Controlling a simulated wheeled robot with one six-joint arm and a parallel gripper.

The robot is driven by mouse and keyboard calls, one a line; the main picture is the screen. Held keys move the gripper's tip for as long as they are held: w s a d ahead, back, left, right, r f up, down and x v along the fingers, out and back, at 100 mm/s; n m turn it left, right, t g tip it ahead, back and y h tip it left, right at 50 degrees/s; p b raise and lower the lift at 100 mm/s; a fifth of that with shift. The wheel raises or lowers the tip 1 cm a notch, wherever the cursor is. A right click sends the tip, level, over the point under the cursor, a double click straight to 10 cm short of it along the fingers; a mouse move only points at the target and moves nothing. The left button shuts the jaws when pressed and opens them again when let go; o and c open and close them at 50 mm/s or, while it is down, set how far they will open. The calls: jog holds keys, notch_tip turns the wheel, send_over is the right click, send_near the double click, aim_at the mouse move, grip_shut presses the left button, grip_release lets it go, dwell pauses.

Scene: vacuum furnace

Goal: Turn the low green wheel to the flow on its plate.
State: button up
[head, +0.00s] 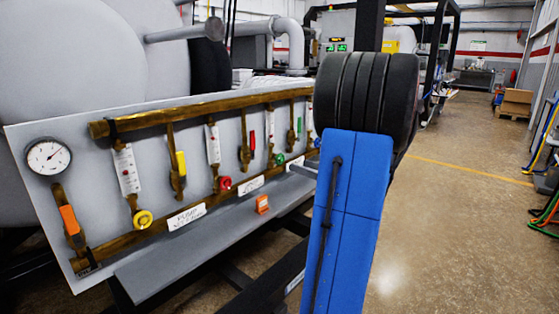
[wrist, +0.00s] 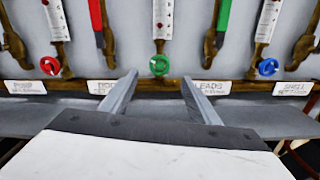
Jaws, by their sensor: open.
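The low green wheel (wrist: 159,65) is in the middle of the wrist view, at the foot of a white flow tube (wrist: 163,18). In the head view the green wheel (head: 280,159) is on the lower right of the sloped panel. My gripper (wrist: 159,77) is open and empty, its two grey fingers reaching toward the panel. The wheel shows between the fingertips; whether they are level with it in depth I cannot tell. A white plate marked LEADS (wrist: 208,87) is right of the wheel, partly behind a finger. Its small print and the tube's reading are too small to read.
A red wheel (wrist: 50,66) and a blue wheel (wrist: 268,67) flank the green one. A red lever (wrist: 97,18) and a green lever (wrist: 223,18) hang above. A grey ledge (head: 190,255) runs below the panel, with a small orange block (head: 262,204) on it.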

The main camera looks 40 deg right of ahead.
aim_at(282, 160)
jog(key=w, duration=0.7)
jog(key=w+a, duration=0.1)
jog(key=w, duration=0.3)
jog(key=shift+w, duration=0.35)
jog(key=c, duration=1.1)
